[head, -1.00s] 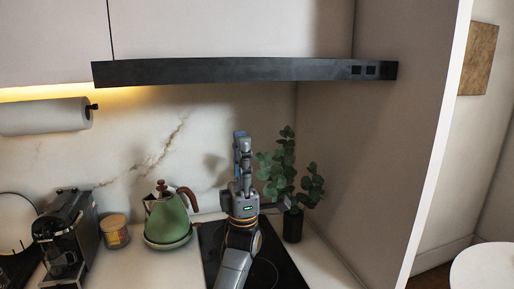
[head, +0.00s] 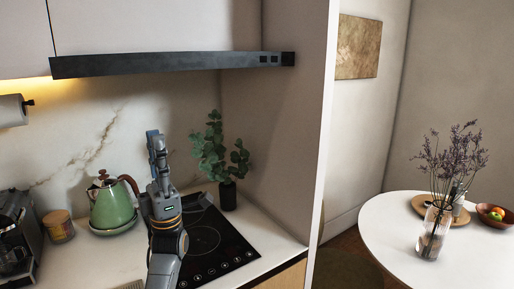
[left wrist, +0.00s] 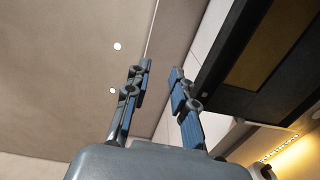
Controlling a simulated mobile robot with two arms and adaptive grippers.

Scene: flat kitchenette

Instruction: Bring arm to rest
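My left gripper (head: 156,146) points upward over the cooktop (head: 205,238), just right of the green kettle (head: 112,207). In the left wrist view the left gripper (left wrist: 160,85) has its two fingers apart with nothing between them. That view looks up toward the ceiling and the underside of the range hood. The left arm's lower part runs out of the bottom of the head view. My right gripper is not in view.
The black range hood (head: 170,64) hangs above the counter. A plant in a dark vase (head: 228,196) stands behind the cooktop. A coffee machine (head: 18,235) and a jar (head: 60,227) are at left. A round white table (head: 390,235) with a flower vase (head: 434,230) is at right.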

